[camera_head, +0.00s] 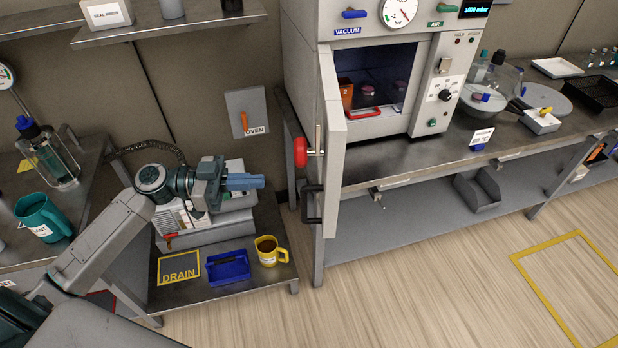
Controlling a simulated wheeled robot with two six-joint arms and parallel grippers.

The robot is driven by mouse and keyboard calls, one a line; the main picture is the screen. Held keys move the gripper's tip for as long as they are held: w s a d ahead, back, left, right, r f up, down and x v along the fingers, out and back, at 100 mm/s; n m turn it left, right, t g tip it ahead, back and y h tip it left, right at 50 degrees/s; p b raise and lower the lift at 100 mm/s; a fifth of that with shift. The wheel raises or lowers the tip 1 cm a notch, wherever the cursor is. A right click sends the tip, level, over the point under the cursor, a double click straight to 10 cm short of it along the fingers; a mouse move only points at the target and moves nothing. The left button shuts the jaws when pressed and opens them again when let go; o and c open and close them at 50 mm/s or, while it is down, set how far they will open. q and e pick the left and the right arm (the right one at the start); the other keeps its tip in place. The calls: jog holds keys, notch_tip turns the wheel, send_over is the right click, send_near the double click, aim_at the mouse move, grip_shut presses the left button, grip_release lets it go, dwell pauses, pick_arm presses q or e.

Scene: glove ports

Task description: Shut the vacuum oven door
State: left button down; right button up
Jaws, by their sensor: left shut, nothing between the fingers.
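The vacuum oven (432,78) stands on the metal bench, with its chamber showing inside. Its door (331,126) is swung open toward me, hinged on the left and seen nearly edge-on. A red knob (300,152) and a black handle (311,203) are on the door's outer left side. My left gripper (262,182) is shut and empty. In the picture it is left of the door, over the low pump cart, with its blue fingers pointing right and a gap between them and the handle. My right gripper does not show.
Below my gripper are a pump (196,222), a blue tray (228,267) and a yellow mug (268,251). A teal pitcher (43,217) stands on the left bench. The floor in front is clear.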

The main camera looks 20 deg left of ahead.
pick_arm(q)
jog(key=p, duration=0.6)
send_near(325, 180)
jog(key=x, duration=0.5)
jog(key=shift+w+f, duration=0.1)
jog(key=shift+w, duration=0.2)
jog(key=shift+w+d+f+p, duration=0.15)
jog(key=shift+w+d+p, duration=0.15)
jog(key=shift+d, duration=0.4)
jog(key=shift+f, duration=0.1)
jog(key=shift+d, duration=0.15)
